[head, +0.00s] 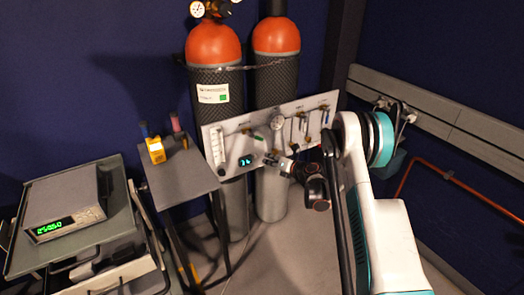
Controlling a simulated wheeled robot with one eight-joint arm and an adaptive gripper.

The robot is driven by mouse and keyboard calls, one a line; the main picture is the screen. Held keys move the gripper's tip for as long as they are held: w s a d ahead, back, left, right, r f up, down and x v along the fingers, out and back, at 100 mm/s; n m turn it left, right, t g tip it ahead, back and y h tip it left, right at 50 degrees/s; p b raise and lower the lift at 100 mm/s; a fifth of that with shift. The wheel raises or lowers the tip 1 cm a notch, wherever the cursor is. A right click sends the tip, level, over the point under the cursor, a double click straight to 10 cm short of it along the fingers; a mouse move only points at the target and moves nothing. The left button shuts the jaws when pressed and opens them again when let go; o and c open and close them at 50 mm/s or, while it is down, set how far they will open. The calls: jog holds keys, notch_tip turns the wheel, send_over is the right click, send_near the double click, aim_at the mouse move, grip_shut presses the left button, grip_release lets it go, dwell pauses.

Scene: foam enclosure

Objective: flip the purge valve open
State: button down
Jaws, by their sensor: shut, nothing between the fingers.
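A light grey gas panel (232,158) is mounted in front of two gas cylinders. It carries a flow tube (217,143), a round gauge (277,122), a lit blue display (246,161) and several small valve handles, one of them green (258,136). The labels are too small to read, so I cannot tell which handle is the purge valve or how it is set. My gripper (270,159) is shut and empty at the panel's lower middle, just right of the display. I cannot tell whether it touches the panel. My wrist and arm cover part of the panel's lower right.
Two orange-topped cylinders (214,45) stand behind the panel, held by a chain. A small dark table (183,178) with a yellow device (155,150) is left of it. A cart (30,240) bearing a bench instrument (65,205) stands farther left. A copper pipe (460,183) runs along the right wall.

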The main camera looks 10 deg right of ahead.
aim_at(255, 136)
jog(key=b+x, duration=0.4)
jog(key=x, duration=0.6)
jog(key=r, duration=0.1)
jog(key=d+r, duration=0.2)
jog(key=shift+w+d+r+b, duration=0.1)
jog(key=shift+w+d+b, duration=0.05)
jog(key=shift+w+b, duration=0.15)
